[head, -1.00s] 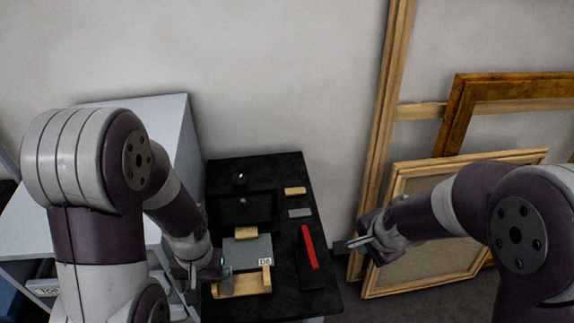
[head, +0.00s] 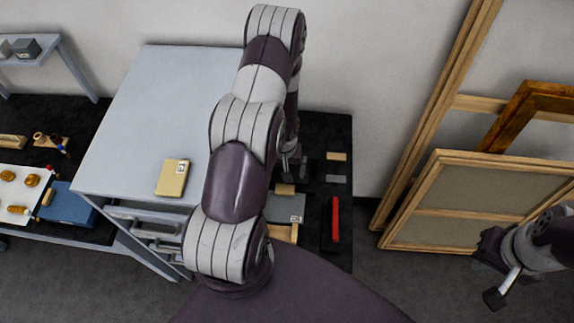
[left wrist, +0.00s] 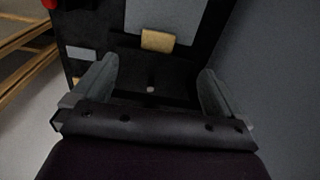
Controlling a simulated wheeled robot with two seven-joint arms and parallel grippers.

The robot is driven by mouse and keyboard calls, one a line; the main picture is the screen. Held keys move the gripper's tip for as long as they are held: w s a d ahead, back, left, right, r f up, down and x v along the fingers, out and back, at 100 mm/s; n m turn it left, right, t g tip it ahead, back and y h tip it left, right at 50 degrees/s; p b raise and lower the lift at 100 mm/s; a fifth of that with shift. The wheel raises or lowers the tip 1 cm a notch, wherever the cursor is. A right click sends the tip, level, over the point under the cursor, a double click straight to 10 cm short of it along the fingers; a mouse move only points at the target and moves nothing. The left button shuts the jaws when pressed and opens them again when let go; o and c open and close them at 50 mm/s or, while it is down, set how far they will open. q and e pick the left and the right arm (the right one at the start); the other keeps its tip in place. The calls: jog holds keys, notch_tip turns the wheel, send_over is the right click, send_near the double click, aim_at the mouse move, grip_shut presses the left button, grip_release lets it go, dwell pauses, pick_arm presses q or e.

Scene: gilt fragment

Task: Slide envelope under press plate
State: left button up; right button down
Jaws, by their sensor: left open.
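A flat tan packet with a white label, which looks like the envelope (head: 170,180), lies on the grey cabinet top. The grey press plate (head: 281,207) with a small wooden handle (head: 285,190) is on the black bench, partly hidden by my left arm. Light wood shows at its front edge. The left wrist view also shows the plate (left wrist: 180,14) and handle (left wrist: 157,40). My left gripper (left wrist: 155,88) is open and empty over a dark area beside the handle; in the head view it is mostly hidden. My right gripper (head: 497,290) hangs at the far right, its jaw gap unclear.
A red bar (head: 335,218) and small tan and grey blocks (head: 336,157) lie on the bench's right side. Wooden frames (head: 470,205) lean on the wall at right. A grey cabinet (head: 140,120) stands left, with drawers below. A side table with small items is further left.

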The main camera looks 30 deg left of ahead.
pick_arm(q)
jog(key=b, duration=0.4)
send_over(285, 191)
notch_tip(285, 191, down, 5)
jog(key=shift+f, duration=0.2)
notch_tip(285, 191, down, 6)
jog(key=shift+f+b, duration=0.15)
jog(key=shift+b, duration=0.75)
jog(key=shift+f, duration=0.5)
jog(key=c, duration=1.1)
